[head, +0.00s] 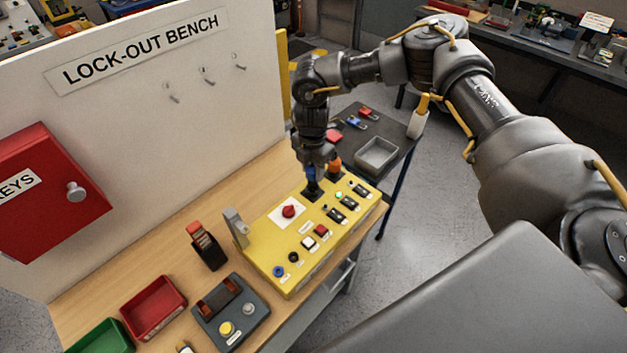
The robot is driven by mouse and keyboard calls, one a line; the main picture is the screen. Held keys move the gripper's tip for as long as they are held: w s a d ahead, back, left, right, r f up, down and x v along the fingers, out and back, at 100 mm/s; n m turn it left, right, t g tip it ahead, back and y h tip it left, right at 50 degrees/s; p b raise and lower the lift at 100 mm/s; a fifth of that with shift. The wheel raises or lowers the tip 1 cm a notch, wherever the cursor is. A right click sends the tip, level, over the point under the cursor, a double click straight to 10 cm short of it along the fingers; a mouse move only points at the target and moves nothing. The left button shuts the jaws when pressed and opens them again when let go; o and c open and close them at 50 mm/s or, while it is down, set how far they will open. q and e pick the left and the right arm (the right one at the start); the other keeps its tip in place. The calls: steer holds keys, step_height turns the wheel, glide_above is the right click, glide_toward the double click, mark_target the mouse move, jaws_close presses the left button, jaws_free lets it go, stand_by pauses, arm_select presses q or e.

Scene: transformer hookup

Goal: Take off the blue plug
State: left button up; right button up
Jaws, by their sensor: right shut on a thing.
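The blue plug (311,173) is at the far end of the yellow control box (272,252), over a black socket (312,190). My right gripper (313,166) comes down from above and is shut on the blue plug, its fingers partly hiding it. I cannot tell whether the plug is seated in the socket or just clear of it. An orange plug (334,164) stands close to the right of the gripper. My left gripper is out of view.
The box has a red knob (289,211) and several switches. A white panel (150,130) with hooks and a red key cabinet (48,190) stands behind. Bare wood (150,240) lies along the panel.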

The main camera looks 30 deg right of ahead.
steer(key=shift+r+p, duration=1.3)
steer(key=shift+r, duration=0.65)
steer(key=shift+f, duration=0.1)
